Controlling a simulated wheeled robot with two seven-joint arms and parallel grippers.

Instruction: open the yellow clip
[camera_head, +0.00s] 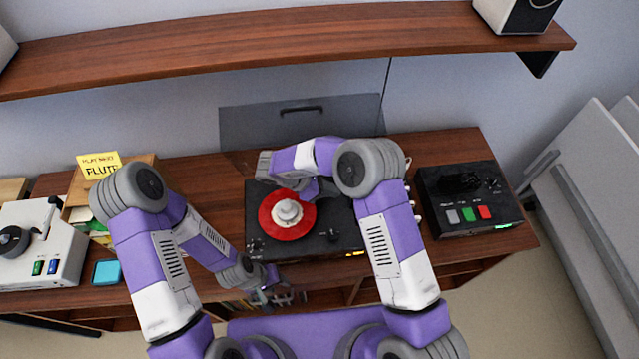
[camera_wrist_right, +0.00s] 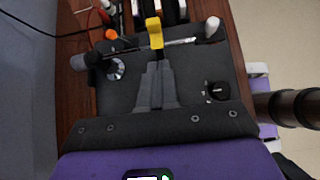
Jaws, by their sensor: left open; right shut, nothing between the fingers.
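The yellow clip (camera_wrist_right: 154,32) sits at the thin silver tonearm (camera_wrist_right: 182,42) of the black turntable (camera_wrist_right: 215,70) in the right wrist view; whether it is open or closed around the arm I cannot tell. My right gripper (camera_wrist_right: 156,68) is shut and empty, its fingertips just short of the clip; I cannot tell if they touch. In the head view the turntable (camera_head: 265,238) carries a red record (camera_head: 290,232). My right arm hides its tonearm, the clip and the right fingertips there. My left gripper (camera_head: 285,297) is open and empty by the table's front edge.
A black box with coloured buttons (camera_head: 470,200) stands right of the turntable. A white player (camera_head: 40,245), a cyan square (camera_head: 107,272) and a yellow note (camera_head: 98,165) are at the left. A wooden shelf (camera_head: 260,38) spans above.

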